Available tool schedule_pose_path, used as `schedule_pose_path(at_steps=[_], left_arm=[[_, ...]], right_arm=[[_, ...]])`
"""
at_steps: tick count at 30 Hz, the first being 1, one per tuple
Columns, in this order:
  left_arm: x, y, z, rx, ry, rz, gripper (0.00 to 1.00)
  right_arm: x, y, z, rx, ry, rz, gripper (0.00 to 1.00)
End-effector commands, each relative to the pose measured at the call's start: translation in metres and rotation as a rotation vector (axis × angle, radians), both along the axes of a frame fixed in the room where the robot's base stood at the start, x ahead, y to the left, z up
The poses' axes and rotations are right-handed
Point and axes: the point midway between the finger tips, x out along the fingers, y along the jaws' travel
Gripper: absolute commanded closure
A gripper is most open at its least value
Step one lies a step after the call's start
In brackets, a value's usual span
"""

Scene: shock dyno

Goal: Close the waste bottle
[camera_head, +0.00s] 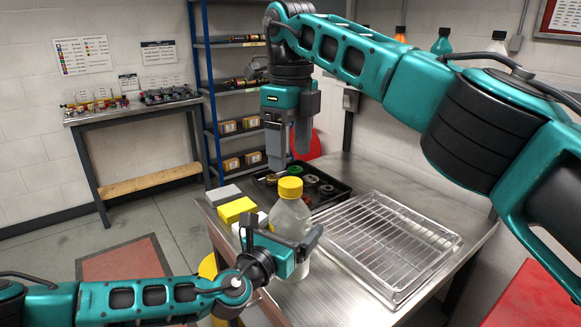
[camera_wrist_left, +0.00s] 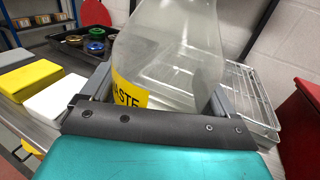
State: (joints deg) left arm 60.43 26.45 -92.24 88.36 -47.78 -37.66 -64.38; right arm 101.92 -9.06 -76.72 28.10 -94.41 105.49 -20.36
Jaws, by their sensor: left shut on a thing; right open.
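The waste bottle (camera_head: 290,218) is a translucent bottle standing upright near the table's front left edge. Its yellow cap (camera_head: 289,187) sits on the neck; I cannot tell how tight it is. My left gripper (camera_head: 297,243) is shut around the bottle's body. The left wrist view shows the bottle (camera_wrist_left: 178,60) between the fingers, with a yellow label (camera_wrist_left: 128,92) ending in "STE"; its top is out of that view. My right gripper (camera_head: 289,158) points down, open and empty, above and slightly behind the cap, apart from it.
A wire rack on a metal tray (camera_head: 385,240) lies right of the bottle. A black tray (camera_head: 335,195) with several round parts is behind. Yellow (camera_head: 237,209), grey (camera_head: 222,194) and white blocks stand left. A red surface (camera_head: 535,300) is at lower right.

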Motion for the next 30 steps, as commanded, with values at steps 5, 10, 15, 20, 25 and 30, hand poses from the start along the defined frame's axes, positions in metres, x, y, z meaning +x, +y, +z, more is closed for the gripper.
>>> schedule_pose_path(at_steps=[5,10,15,20,25,30], left_arm=[[0.000,0.000,0.000,0.001,0.001,0.000,0.97],[0.000,0.000,0.000,0.001,0.001,0.000,0.97],[0.000,0.000,0.000,0.000,0.000,0.000,0.97],[0.000,0.000,0.000,0.000,0.000,0.000,0.02],[0.000,0.000,0.000,0.000,0.000,0.000,0.00],[-0.003,0.002,0.000,0.001,0.001,0.001,0.00]], right_arm=[[0.000,0.000,0.014,-0.001,0.001,-0.002,0.26],[0.000,0.000,0.019,-0.001,0.002,0.000,0.26],[0.000,0.000,0.019,-0.001,0.002,0.000,0.26],[0.000,0.000,0.019,-0.001,0.002,0.000,0.26],[0.000,0.000,0.019,-0.001,0.002,0.000,0.26],[0.000,0.000,0.019,-0.001,0.002,0.000,0.26]])
